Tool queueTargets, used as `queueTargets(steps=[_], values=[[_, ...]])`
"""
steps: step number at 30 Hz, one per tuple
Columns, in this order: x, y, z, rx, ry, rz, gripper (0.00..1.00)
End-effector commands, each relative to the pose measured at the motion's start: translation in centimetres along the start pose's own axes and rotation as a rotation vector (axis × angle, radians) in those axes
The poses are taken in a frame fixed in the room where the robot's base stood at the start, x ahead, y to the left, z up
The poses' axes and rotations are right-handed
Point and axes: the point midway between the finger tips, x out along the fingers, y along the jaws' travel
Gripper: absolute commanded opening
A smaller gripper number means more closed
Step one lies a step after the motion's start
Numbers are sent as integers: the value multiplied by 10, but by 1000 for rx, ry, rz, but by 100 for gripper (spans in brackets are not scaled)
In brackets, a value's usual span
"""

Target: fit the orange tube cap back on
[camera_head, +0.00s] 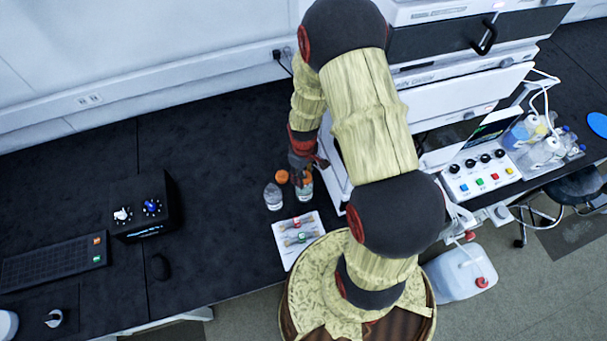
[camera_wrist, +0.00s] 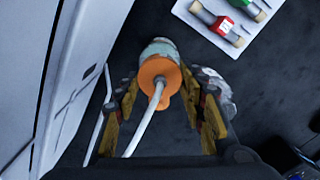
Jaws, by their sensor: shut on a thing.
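My gripper (camera_head: 300,168) points down at the back of the black bench, beside the instrument stack; its fingers also show in the wrist view (camera_wrist: 165,95). It is shut on the orange tube cap (camera_wrist: 158,72), which has a white tube running up from it. The cap is over a clear bottle with a bluish shoulder (camera_wrist: 158,46), which also shows in the head view (camera_head: 305,189). I cannot tell whether the cap touches the bottle's neck. A second clear bottle (camera_head: 273,197) stands to the left in the head view, partly behind a finger in the wrist view.
Another orange piece (camera_head: 282,176) shows just left of my gripper. A white tray (camera_head: 281,234) with red-banded and green-banded vials lies in front. The instrument stack (camera_wrist: 45,60) rises close beside my gripper.

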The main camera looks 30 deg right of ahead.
Motion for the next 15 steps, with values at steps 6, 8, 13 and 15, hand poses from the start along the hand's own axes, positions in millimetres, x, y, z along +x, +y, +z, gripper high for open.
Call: queueTargets(steps=[6, 8, 13, 15], values=[[0, 0, 0, 0, 0, 0, 14], [1, 0, 0, 0, 0, 0, 14], [7, 0, 0, 0, 0, 0, 14], [8, 0, 0, 0, 0, 0, 14]])
